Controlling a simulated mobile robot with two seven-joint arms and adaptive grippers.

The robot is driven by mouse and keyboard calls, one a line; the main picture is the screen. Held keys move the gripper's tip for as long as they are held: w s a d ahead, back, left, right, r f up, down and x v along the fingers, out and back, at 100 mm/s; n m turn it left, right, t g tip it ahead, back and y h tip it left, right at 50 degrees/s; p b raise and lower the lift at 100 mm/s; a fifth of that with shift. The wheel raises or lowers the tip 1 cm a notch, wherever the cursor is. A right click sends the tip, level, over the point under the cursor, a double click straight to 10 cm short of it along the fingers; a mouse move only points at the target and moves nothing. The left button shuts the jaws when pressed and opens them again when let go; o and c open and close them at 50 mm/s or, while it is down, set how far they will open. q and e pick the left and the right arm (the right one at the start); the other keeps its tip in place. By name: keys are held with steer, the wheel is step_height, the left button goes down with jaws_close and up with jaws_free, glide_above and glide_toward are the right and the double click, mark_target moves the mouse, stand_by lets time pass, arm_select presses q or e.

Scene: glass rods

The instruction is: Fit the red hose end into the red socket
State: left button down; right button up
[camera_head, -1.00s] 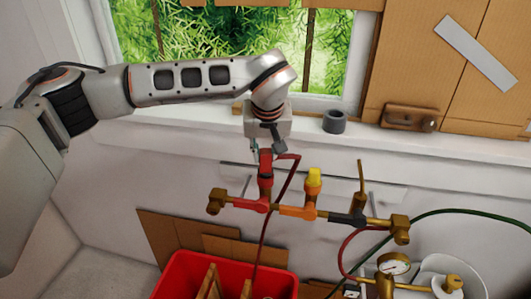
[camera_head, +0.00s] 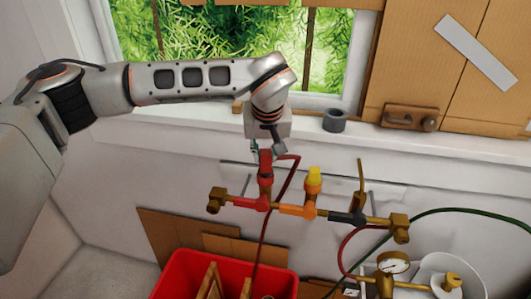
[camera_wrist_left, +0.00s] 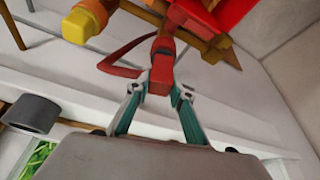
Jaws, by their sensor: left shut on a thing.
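The red hose end (camera_head: 265,162) stands upright over the red socket (camera_head: 252,204), the left one on the brass manifold. My left gripper (camera_head: 266,150) points down from above and is shut on the hose end. In the left wrist view, the fingers (camera_wrist_left: 163,90) pinch both sides of the hose end (camera_wrist_left: 159,76). Its far end meets a brass and red fitting (camera_wrist_left: 163,45) with no clear gap, but how deep it sits is hidden. The red hose (camera_head: 280,192) leaves the end to the right and hangs down. My right gripper is not in view.
A yellow-topped orange fitting (camera_head: 313,182) and a black one (camera_head: 347,218) sit right of the red socket. A brass gauge (camera_head: 394,263) and green hose (camera_head: 475,211) are at lower right. A red crate (camera_head: 173,280) stands below. A grey ring (camera_head: 335,120) rests on the sill.

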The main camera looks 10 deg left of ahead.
arm_select(q)
steer(key=shift+f, duration=0.35)
steer(key=c, duration=2)
jaws_free()
steer(key=shift+c, duration=0.2)
steer(key=shift+p+v, duration=0.95)
steer(key=shift+v, duration=0.6)
steer(key=v, duration=0.8)
